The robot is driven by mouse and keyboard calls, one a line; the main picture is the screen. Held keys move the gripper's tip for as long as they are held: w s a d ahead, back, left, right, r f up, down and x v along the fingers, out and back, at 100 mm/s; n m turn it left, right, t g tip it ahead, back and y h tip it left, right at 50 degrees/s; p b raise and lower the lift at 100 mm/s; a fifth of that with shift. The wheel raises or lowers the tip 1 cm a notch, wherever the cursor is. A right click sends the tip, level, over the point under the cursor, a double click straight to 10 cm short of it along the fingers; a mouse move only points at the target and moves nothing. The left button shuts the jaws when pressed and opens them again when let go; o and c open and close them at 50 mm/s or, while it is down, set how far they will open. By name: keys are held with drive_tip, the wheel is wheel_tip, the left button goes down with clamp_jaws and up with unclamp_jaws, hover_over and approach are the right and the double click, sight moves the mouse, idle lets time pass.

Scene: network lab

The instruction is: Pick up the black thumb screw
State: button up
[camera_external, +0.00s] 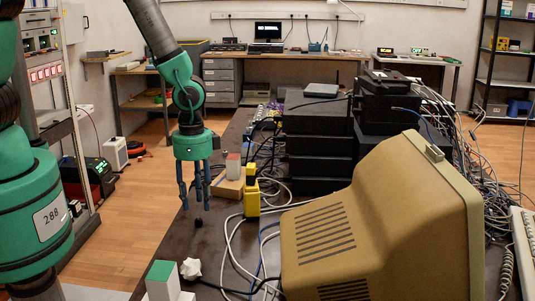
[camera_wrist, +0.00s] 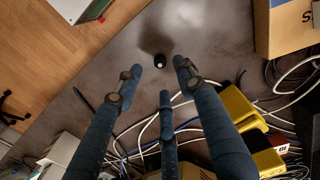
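The black thumb screw (camera_external: 198,222) is a small dark piece on the dark table top (camera_external: 178,245), near the table's left edge. In the wrist view the thumb screw (camera_wrist: 159,62) shows a pale spot on top and lies between the tips of the two outer fingers. My gripper (camera_external: 196,205) has three blue fingers pointing down just above the screw, spread apart and empty. In the wrist view my gripper (camera_wrist: 159,72) is open, and the third finger's tip is below the screw. The fingers appear not to touch it.
A yellow block (camera_external: 251,199) and white cables (camera_external: 236,238) lie to the right of the screw. A cardboard box (camera_external: 228,186) stands behind it. A large beige monitor (camera_external: 380,235) fills the front right, and a green-topped white box (camera_external: 162,278) stands in front. Bare table surrounds the screw.

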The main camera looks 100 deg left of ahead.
sight(199, 221)
drive_tip(key=shift+f+b, duration=0.9)
drive_tip(key=shift+f, duration=1.7)
drive_tip(key=shift+c, duration=0.3)
drive_tip(key=c, duration=0.8)
